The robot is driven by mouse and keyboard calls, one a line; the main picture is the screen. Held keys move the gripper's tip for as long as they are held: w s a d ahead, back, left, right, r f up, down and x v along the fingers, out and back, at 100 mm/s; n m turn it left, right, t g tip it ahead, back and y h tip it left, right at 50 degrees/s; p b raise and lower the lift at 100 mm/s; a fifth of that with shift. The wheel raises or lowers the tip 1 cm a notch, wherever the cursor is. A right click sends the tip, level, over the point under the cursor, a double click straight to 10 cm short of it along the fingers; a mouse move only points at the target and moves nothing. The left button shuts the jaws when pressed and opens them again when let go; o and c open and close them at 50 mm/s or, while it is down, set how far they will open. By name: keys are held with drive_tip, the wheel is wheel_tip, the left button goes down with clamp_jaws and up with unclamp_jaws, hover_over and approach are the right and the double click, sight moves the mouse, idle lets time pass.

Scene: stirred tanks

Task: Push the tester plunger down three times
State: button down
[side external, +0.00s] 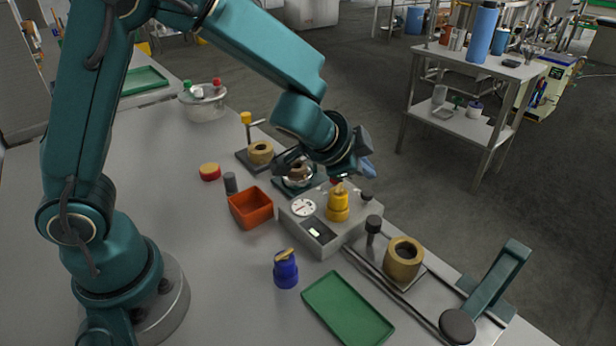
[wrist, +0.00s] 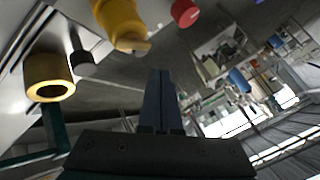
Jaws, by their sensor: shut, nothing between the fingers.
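The tester is a grey box (side external: 322,236) with a round white dial (side external: 303,207) and a small display window. A yellow fitting (side external: 338,205) stands on its top; what looks like the same fitting is at the top edge of the wrist view (wrist: 118,22). A red knob (wrist: 185,12) shows beside it in the wrist view; only a bit of red shows behind the fitting in the side view. I cannot tell which part is the plunger. My gripper (side external: 368,169) is shut and empty, above the tester's far side. Its fingers (wrist: 165,95) touch nothing visible.
A brass ring (side external: 403,258) sits on a rail fixture to the right. A yellow-post stand (side external: 247,130) is behind. The table's left part is clear.

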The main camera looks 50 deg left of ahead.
sight(368, 190)
drive_tip(key=shift+f, duration=0.85)
idle(1.5)
drive_tip(key=shift+f, duration=0.4)
drive_tip(key=shift+f, duration=0.7)
idle(0.7)
drive_tip(key=shift+r, duration=1.15)
drive_tip(key=shift+r, duration=2.5)
